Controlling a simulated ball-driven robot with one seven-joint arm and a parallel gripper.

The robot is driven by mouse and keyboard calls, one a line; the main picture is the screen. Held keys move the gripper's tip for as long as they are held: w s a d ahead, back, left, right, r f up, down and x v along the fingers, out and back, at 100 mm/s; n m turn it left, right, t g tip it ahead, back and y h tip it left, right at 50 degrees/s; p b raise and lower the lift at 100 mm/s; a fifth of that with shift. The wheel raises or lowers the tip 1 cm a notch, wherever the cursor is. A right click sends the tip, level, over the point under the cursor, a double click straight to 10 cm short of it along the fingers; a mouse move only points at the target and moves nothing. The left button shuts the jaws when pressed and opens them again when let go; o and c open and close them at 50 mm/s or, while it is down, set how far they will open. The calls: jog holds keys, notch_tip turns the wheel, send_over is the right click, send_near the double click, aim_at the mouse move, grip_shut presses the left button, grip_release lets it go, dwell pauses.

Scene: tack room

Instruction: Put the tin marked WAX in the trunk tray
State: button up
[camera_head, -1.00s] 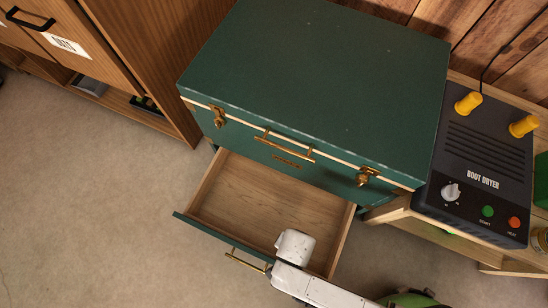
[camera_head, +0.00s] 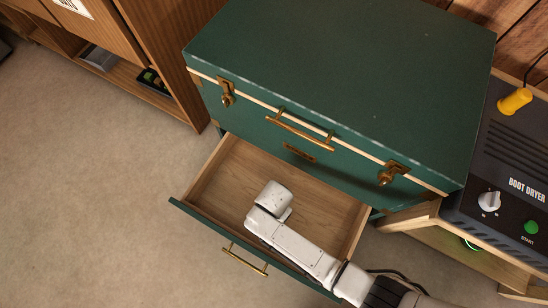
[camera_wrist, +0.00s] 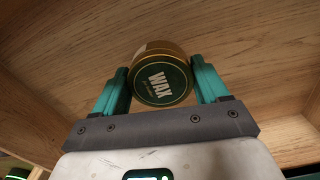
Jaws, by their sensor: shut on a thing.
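The round tin marked WAX (camera_wrist: 160,82), with a dark green face and gold rim, is held between the teal fingers of my gripper (camera_wrist: 163,74) in the wrist view. Bare wood surrounds it; whether the tin touches wood cannot be told. In the head view my white wrist is over the open drawer (camera_head: 230,165) of the green trunk (camera_head: 340,75). My fingers and the tin are hidden there. The trunk's lid is shut, with brass latches at its front. The drawer's visible floor is bare. No separate tray shows.
A wooden cabinet (camera_head: 165,60) stands at the left. A boot dryer (camera_head: 510,170) sits on a wooden bench (camera_head: 440,236) at the right. The drawer front has a brass handle (camera_head: 245,260). The floor (camera_head: 90,190) at the left is clear.

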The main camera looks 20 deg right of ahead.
jog(key=shift+w+f+b, duration=0.15)
jog(key=shift+f+b, duration=0.4)
jog(key=shift+f, duration=0.4)
jog(key=shift+w+f+b, duration=0.15)
jog(key=shift+f+b, duration=0.4)
jog(key=shift+f, duration=0.35)
jog(key=shift+f, duration=0.15)
jog(key=o, duration=1.1)
jog(key=shift+o, duration=0.2)
notch_tip(320, 180, up, 12)
jog(key=p, duration=0.7)
